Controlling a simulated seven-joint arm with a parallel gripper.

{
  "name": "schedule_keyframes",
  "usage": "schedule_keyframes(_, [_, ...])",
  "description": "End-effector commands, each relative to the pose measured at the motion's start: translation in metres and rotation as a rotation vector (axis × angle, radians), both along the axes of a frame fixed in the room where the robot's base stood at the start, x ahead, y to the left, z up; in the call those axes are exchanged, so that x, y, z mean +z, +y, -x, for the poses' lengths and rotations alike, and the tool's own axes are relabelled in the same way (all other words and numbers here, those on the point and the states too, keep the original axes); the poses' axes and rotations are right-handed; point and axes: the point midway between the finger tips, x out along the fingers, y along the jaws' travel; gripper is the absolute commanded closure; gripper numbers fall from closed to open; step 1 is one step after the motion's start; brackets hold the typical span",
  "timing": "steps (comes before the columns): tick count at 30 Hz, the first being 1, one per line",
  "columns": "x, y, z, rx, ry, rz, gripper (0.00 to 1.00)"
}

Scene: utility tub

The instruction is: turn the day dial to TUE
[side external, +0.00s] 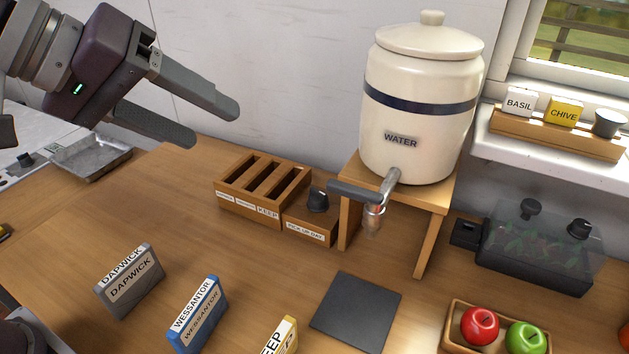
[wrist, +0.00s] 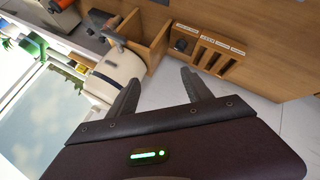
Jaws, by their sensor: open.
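The day dial (side external: 318,200) is a small black knob on a wooden block labelled PICK UP DAY, at the right end of a slotted wooden box. In the side view its pointer and day marks are too small to read. The dial also shows in the wrist view (wrist: 181,44), beyond my fingertips. My gripper (side external: 213,124) is open and empty, high above the table, to the upper left of the dial and clear of it. In the wrist view my gripper (wrist: 160,74) has its two fingers spread.
A cream water crock (side external: 420,120) on a wooden stand (side external: 436,205) rises just right of the dial, its tap handle (side external: 355,192) jutting toward it. The slotted box (side external: 250,205) adjoins on the left. Upright name cards (side external: 130,282) stand in front. The table between is clear.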

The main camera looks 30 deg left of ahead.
Motion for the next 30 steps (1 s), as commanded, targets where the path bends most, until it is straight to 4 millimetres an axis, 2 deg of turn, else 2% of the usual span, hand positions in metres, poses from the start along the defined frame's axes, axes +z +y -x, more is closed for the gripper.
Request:
schedule_keyframes(3, [-0.022, 0.03, 0.04, -0.096, 0.021, -0.191, 0.42])
schedule_keyframes(6, [-0.041, 0.058, 0.068, -0.168, 0.061, -0.345, 0.42])
schedule_keyframes(9, [-0.055, 0.086, 0.085, -0.23, 0.115, -0.489, 0.42])
schedule_keyframes(11, [-0.059, 0.1, 0.083, -0.268, 0.152, -0.574, 0.42])
schedule_keyframes(13, [-0.059, 0.106, 0.066, -0.299, 0.176, -0.632, 0.42])
schedule_keyframes(17, [-0.058, 0.101, 0.031, -0.336, 0.189, -0.674, 0.42])
schedule_keyframes(23, [-0.07, 0.073, -0.039, -0.397, 0.19, -0.695, 0.42])
schedule_keyframes(26, [-0.088, 0.049, -0.083, -0.439, 0.187, -0.69, 0.42])
schedule_keyframes(30, [-0.136, 0.003, -0.147, -0.499, 0.183, -0.657, 0.42])
